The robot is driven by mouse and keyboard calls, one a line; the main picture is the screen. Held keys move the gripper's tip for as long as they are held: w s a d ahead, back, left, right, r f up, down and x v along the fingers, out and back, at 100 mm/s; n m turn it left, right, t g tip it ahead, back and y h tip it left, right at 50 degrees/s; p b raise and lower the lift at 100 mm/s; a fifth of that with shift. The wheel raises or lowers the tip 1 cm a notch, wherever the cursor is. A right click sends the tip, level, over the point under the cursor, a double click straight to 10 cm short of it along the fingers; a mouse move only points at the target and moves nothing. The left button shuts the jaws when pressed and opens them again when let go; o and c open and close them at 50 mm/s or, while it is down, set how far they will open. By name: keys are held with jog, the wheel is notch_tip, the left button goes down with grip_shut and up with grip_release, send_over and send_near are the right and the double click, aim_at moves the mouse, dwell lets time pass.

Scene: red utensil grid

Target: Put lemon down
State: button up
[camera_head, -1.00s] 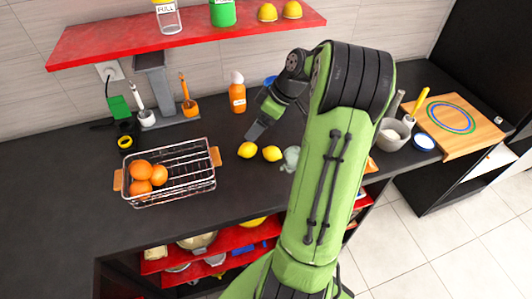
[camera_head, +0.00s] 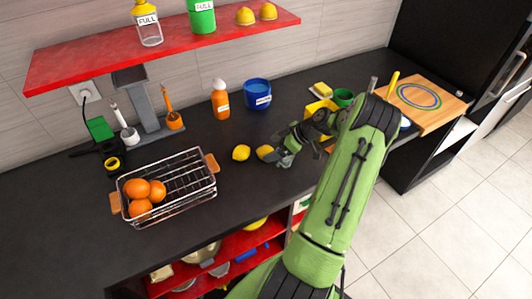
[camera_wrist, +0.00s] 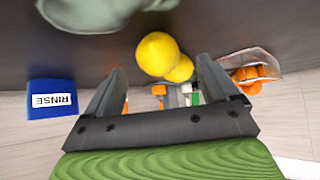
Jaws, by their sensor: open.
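Two yellow lemons lie on the dark counter: the left lemon (camera_head: 241,153) and the right lemon (camera_head: 264,152). My gripper (camera_head: 280,155) is low over the counter, just right of the right lemon. In the wrist view the fingers (camera_wrist: 161,70) are spread apart. The nearer lemon (camera_wrist: 157,52) shows ahead of the gap between them and partly covers the farther lemon (camera_wrist: 183,70). Neither lemon is gripped; whether a finger touches one I cannot tell. A grey-green object (camera_wrist: 88,12) is close by at the wrist view's top left.
A wire basket (camera_head: 190,203) with oranges (camera_head: 140,188) stands left. An orange bottle (camera_head: 221,103) and a blue container (camera_head: 257,93) stand behind the lemons. A red shelf (camera_head: 120,50) hangs above. A wooden board (camera_head: 425,115) lies right.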

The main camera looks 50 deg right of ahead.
aim_at(271, 148)
jog(key=x, duration=0.4)
jog(key=shift+w+f, duration=0.15)
jog(key=shift+f, duration=0.05)
jog(key=c, duration=1.2)
notch_tip(271, 148, up, 10)
